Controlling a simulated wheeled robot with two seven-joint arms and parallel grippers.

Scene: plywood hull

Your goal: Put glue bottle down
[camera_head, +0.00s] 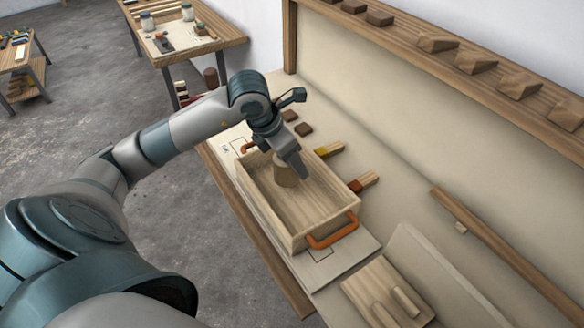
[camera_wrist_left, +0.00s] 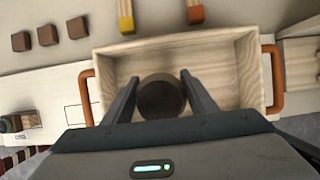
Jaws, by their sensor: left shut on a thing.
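The glue bottle (camera_head: 284,173) is a short tan cylinder inside the open wooden tray (camera_head: 303,237), towards its far end. In the left wrist view its round dark top (camera_wrist_left: 160,97) lies between the two fingers. My left gripper (camera_head: 295,164) points down into the tray and is shut on the bottle. The bottle looks upright; I cannot tell whether its base touches the tray floor. The gripper hides part of its upper side. My right gripper is not in view.
The tray has orange handles (camera_head: 333,231) at its ends and sits on a pale marked board (camera_head: 362,256). Two brushes (camera_head: 329,150) (camera_head: 363,182) lie along its far side. Small brown blocks (camera_head: 303,129) lie beyond. A wooden float (camera_head: 387,293) lies at the near right.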

